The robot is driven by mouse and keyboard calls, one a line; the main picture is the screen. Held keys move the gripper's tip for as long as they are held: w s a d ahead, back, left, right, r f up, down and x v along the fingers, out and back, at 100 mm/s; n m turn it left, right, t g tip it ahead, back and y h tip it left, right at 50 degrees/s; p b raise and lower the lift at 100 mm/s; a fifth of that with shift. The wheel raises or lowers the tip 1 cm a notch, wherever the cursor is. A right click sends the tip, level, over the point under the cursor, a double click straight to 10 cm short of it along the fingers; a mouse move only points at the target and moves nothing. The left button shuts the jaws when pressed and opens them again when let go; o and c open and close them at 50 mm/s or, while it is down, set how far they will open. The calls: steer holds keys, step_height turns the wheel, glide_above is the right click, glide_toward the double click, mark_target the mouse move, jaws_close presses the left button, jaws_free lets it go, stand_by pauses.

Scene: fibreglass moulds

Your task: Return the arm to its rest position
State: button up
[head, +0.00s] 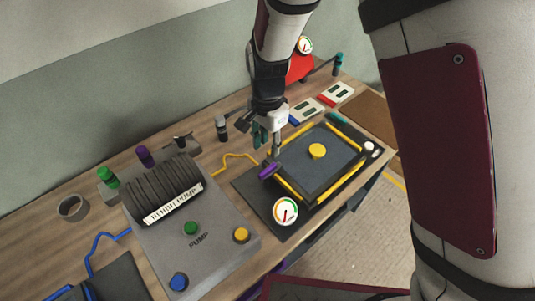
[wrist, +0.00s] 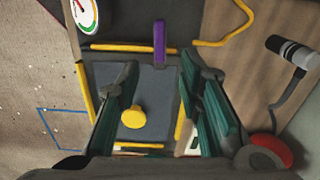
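My gripper (head: 267,138) is at the end of my arm, which reaches down from the top middle of the head view. It is above the near left side of the yellow-edged mould (head: 298,188). In the wrist view my gripper (wrist: 160,72) has its two teal-padded fingers apart with nothing held between them. A purple handle (head: 269,170) lies just below the gripper in the head view. It also shows beyond the fingertips in the wrist view (wrist: 159,42). The mould's yellow round knob (head: 317,151) is right of the gripper; it also shows in the wrist view (wrist: 133,117).
A grey pump unit (head: 205,215) with coloured buttons stands left on the wooden bench (head: 205,130). A dial gauge (head: 285,211) is at the mould's near edge. Dark bottles, small white meters (head: 306,110) and a red item (head: 300,68) stand behind. Open floor lies right of the bench.

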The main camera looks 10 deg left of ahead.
steer(key=shift+r, duration=0.95)
steer(key=s+d+r+n+t+y+b, duration=0.1)
steer(key=s+d+r+n+t+y, duration=0.15)
steer(key=d+r, duration=1.3)
steer(key=s+d+r+n+t+h, duration=0.1)
steer(key=s+d+r+n, duration=0.1)
steer(key=s+d, duration=0.3)
steer(key=s+d+r+n+t+h+b, duration=0.1)
steer(key=s+d+r+n+t, duration=0.1)
steer(key=s+d+r, duration=0.3)
steer(key=shift+s+n, duration=0.55)
steer(key=shift+s, duration=0.6)
steer(key=shift+h, duration=0.25)
